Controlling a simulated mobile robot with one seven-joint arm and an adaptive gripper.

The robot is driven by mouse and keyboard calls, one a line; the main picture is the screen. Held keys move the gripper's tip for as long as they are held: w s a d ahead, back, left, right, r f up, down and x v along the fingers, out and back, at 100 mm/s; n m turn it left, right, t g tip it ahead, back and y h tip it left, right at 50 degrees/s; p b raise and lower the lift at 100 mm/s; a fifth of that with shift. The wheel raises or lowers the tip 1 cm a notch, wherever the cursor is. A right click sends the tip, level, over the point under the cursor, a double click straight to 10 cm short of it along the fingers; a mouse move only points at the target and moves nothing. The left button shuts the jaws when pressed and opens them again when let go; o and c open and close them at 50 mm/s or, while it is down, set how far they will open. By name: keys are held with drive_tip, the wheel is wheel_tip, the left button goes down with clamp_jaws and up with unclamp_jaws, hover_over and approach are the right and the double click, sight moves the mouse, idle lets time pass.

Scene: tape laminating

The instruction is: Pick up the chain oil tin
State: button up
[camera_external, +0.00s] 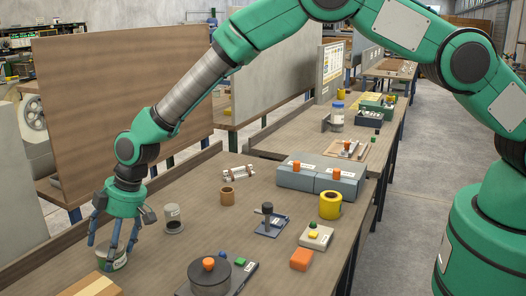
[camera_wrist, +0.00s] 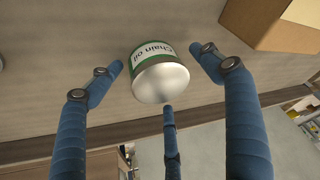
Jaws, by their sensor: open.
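The chain oil tin (camera_wrist: 160,75) is a short round can with a green band, a white label reading "Chain oil" and a pale metal end. In the external view the tin (camera_external: 113,259) stands on the bench at the lower left, under my gripper. My gripper (camera_external: 115,245) points down with its blue fingers spread around the tin. In the wrist view my gripper (camera_wrist: 165,85) is open, with one finger on each side of the tin and a third below it. Gaps show between the side fingers and the tin. The third fingertip is close to the tin; I cannot tell if it touches.
A cardboard box (camera_external: 95,285) lies close beside the tin; it also shows in the wrist view (camera_wrist: 270,22). A grey spool-like cup (camera_external: 174,220) stands to the right of my gripper. A dark round pot (camera_external: 209,276) is farther right. Bare bench lies between them.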

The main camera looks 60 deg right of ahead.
sight(106, 248)
drive_tip(key=shift+f, duration=0.2)
drive_tip(key=shift+c, duration=0.5)
drive_tip(key=c, duration=1.2)
drive_tip(key=shift+w+r, duration=0.1)
drive_tip(key=shift+r, duration=0.05)
drive_tip(key=shift+r, duration=1.75)
drive_tip(key=s+d, duration=0.2)
drive_tip(key=s, duration=0.3)
drive_tip(key=s+d+r, duration=0.1)
drive_tip(key=s+d, duration=0.1)
drive_tip(key=s, duration=0.3)
drive_tip(key=s+d, duration=0.2)
drive_tip(key=s, duration=0.2)
drive_tip(key=shift+s+d+r, duration=0.15)
drive_tip(key=shift+s, duration=0.25)
